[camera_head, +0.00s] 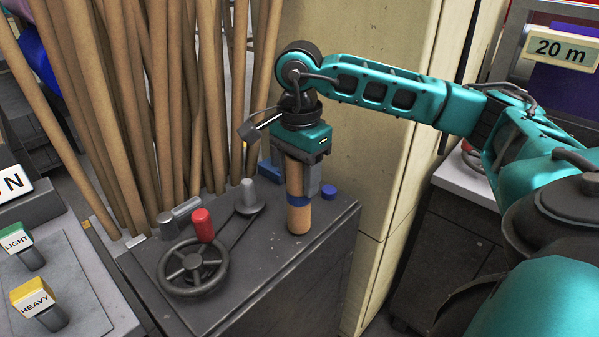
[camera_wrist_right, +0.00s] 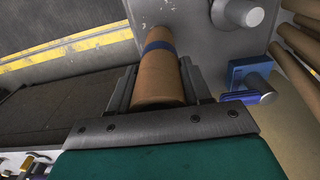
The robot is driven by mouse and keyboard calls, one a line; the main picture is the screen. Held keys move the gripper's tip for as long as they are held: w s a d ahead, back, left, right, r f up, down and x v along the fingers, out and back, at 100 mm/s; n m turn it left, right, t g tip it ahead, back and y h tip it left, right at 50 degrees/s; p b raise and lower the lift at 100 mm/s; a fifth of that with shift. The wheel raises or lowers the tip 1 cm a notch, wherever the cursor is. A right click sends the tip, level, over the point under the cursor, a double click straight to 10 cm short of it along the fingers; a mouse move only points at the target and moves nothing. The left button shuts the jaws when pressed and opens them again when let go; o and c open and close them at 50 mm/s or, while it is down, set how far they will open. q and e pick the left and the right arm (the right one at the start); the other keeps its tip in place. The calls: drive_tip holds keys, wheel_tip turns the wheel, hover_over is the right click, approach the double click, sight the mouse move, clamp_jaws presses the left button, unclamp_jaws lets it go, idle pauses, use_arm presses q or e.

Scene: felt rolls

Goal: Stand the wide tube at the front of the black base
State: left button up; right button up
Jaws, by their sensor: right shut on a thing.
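My right gripper (camera_head: 302,185) points down and is shut around the upper part of a brown cardboard tube (camera_head: 298,218) with a blue band. The tube is upright, its lower end at the top of the black base (camera_head: 270,265), near the right side. I cannot tell for sure whether it rests on the surface. In the right wrist view the tube (camera_wrist_right: 160,82) lies between the fingers (camera_wrist_right: 158,88), and its far end meets the dark grey top (camera_wrist_right: 195,40). My left gripper is not in view.
A black handwheel (camera_head: 193,267), a red knob (camera_head: 203,225) and a grey peg (camera_head: 248,192) sit left of the tube on the top. A blue cap (camera_head: 329,191) is behind it. Several long brown rolls (camera_head: 160,110) stand behind. A cream cabinet (camera_head: 375,130) stands right.

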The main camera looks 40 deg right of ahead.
drive_tip(key=shift+f+b, duration=0.4)
drive_tip(key=shift+f, duration=0.2)
idle(0.5)
drive_tip(key=o, duration=1.4)
drive_tip(key=shift+c, duration=0.2)
wheel_tip(320, 180, up, 13)
drive_tip(key=p, duration=0.2)
drive_tip(key=shift+p, duration=0.4)
